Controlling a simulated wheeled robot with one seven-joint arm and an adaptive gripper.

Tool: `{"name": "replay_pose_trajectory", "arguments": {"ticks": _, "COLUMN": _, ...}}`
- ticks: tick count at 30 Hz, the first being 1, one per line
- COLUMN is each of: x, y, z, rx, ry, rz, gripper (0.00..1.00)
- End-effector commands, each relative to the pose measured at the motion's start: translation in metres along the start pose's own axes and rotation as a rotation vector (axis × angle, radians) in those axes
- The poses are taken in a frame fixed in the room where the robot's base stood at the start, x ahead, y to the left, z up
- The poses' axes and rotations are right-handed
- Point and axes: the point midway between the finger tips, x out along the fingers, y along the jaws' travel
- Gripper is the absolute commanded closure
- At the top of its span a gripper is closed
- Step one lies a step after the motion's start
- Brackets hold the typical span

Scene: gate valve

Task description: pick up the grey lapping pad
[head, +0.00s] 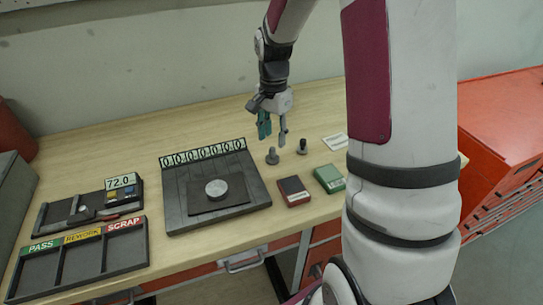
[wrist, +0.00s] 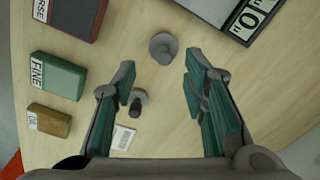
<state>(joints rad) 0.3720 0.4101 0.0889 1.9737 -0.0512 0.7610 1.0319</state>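Two small knobbed pieces with round bases stand on the bench. The lighter grey one, which looks like the grey lapping pad (head: 272,156), is left of a darker knobbed piece (head: 303,147). In the wrist view the grey pad (wrist: 163,48) is upper centre, beyond the fingertips and clear of them. The darker piece (wrist: 136,106) shows between the fingers, close to the left one. My gripper (head: 273,141) is above the bench near the grey pad, pointing down.
A dark red block (head: 293,191) and a green block marked FINE (head: 329,179) lie in front. A tan block (wrist: 49,120) shows in the wrist view. A dark plate (head: 246,200) with a round grey disc (head: 216,189) is left. A sorting tray (head: 130,265) is front left.

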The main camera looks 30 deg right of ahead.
Motion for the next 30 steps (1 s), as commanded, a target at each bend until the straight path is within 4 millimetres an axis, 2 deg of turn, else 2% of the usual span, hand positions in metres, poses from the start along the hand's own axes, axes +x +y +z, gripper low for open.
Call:
{"name": "replay_pose_trajectory", "arguments": {"ticks": 8, "x": 0.019, "y": 0.000, "z": 0.000, "rx": 0.000, "ry": 0.000, "rz": 0.000, "gripper": 0.60}}
{"name": "replay_pose_trajectory", "arguments": {"ticks": 18, "x": 0.061, "y": -0.005, "z": -0.001, "rx": 0.000, "ry": -0.001, "rz": 0.001, "gripper": 0.60}}
{"name": "replay_pose_trajectory", "arguments": {"ticks": 27, "x": 0.066, "y": -0.006, "z": -0.001, "rx": 0.000, "ry": 0.001, "rz": -0.001, "gripper": 0.60}}
{"name": "replay_pose_trajectory", "arguments": {"ticks": 28, "x": 0.066, "y": -0.006, "z": -0.001, "rx": 0.000, "ry": 0.001, "rz": -0.001, "gripper": 0.63}}
{"name": "replay_pose_trajectory", "arguments": {"ticks": 30, "x": 0.066, "y": -0.006, "z": -0.001, "rx": 0.000, "ry": 0.001, "rz": -0.001, "gripper": 0.78}}
